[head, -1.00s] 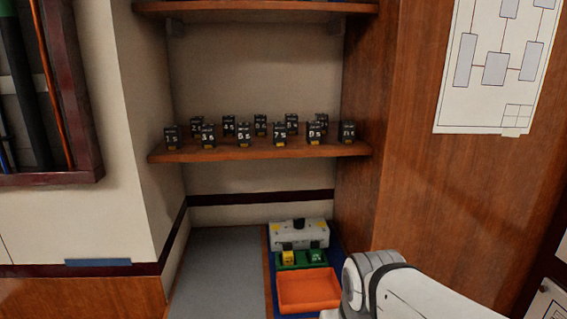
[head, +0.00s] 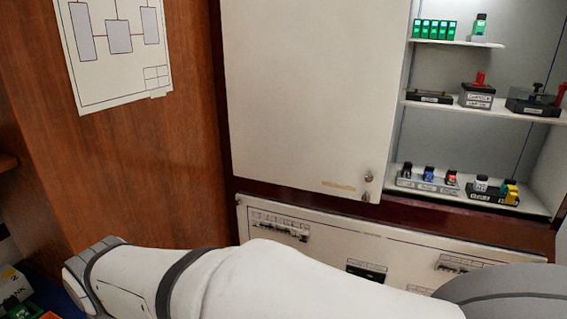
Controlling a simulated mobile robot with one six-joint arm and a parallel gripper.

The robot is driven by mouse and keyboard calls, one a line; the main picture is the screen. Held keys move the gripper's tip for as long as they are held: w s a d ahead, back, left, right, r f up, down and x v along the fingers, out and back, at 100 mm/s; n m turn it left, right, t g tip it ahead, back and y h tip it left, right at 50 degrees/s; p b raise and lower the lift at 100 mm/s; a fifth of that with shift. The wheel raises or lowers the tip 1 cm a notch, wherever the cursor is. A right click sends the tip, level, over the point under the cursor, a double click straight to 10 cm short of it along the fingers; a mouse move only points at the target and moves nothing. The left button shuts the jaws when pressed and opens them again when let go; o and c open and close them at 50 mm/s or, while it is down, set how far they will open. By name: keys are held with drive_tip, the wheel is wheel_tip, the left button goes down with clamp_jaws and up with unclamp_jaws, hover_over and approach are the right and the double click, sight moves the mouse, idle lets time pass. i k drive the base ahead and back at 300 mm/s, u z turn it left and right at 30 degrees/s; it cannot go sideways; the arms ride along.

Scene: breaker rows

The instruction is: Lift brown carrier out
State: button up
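I cannot make out a brown carrier for certain in the head view. Small parts in black, blue and orange stand in a grey labelled holder (head: 425,185) on the cabinet's bottom shelf. Beside it, a dark holder (head: 480,194) bears a pale part and a yellow part. A white panel (head: 330,245) below the cabinet has rows of breakers (head: 280,228) and a dark module (head: 367,271). My white arm crosses the bottom of the view and hides part of this panel. My gripper is not in view.
The open cabinet's middle shelf (head: 455,109) holds black devices, one with a red knob (head: 480,79). Several green modules (head: 435,30) stand on the top shelf. A closed white door (head: 305,90) covers the cabinet's left part. A wooden wall (head: 140,170) stands left.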

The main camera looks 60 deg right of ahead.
sight(450, 179)
drive_tip(key=z, duration=3.2)
drive_tip(key=i, duration=1.15)
drive_tip(key=u, duration=0.5)
